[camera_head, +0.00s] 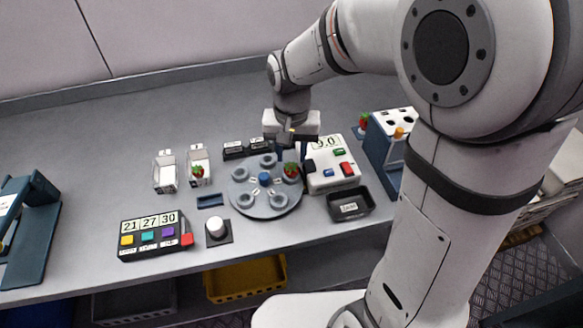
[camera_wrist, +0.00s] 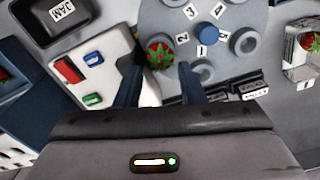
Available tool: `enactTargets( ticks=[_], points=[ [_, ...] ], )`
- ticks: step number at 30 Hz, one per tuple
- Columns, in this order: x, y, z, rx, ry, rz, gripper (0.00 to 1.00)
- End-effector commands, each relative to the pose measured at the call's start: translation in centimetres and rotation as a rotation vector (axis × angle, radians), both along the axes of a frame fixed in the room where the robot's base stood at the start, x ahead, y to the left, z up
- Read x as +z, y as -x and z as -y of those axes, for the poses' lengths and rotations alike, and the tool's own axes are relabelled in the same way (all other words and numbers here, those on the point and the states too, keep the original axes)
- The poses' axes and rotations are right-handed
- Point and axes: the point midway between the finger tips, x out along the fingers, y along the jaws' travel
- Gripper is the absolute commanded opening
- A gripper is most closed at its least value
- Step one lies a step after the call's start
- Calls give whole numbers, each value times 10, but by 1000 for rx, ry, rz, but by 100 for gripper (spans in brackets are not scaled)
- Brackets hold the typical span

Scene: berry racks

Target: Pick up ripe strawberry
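A red strawberry with green leaves (camera_head: 290,170) sits in one of the ring-shaped holders of the grey round turntable (camera_head: 264,211). In the wrist view this strawberry (camera_wrist: 160,51) lies just beyond my fingertips, roughly midway between them. My gripper (camera_wrist: 160,72) is open and empty, its two dark fingers apart. In the head view my gripper (camera_head: 294,146) hangs over the back right of the turntable, close to the strawberry. Another strawberry (camera_head: 198,171) is in a clear holder at the left, and one (camera_head: 364,120) is by the blue rack.
A white box with coloured buttons (camera_head: 323,180) stands right of the turntable, with a black JAM tray (camera_head: 349,204) in front. The blue rack (camera_head: 378,150) is further right. A numbered panel (camera_head: 150,237) and a white round button (camera_head: 217,226) are at the front left. The back of the table is clear.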

Motion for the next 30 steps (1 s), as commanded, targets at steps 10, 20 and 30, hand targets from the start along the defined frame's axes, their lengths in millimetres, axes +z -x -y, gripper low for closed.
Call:
enactTargets(
  ticks=[10, 20, 30],
  points=[
    [-35, 2, -1, 0, 0, 0, 36],
    [-35, 2, -1, 0, 0, 0, 28],
    [-32, 1, -1, 0, 0, 1, 28]
  ],
)
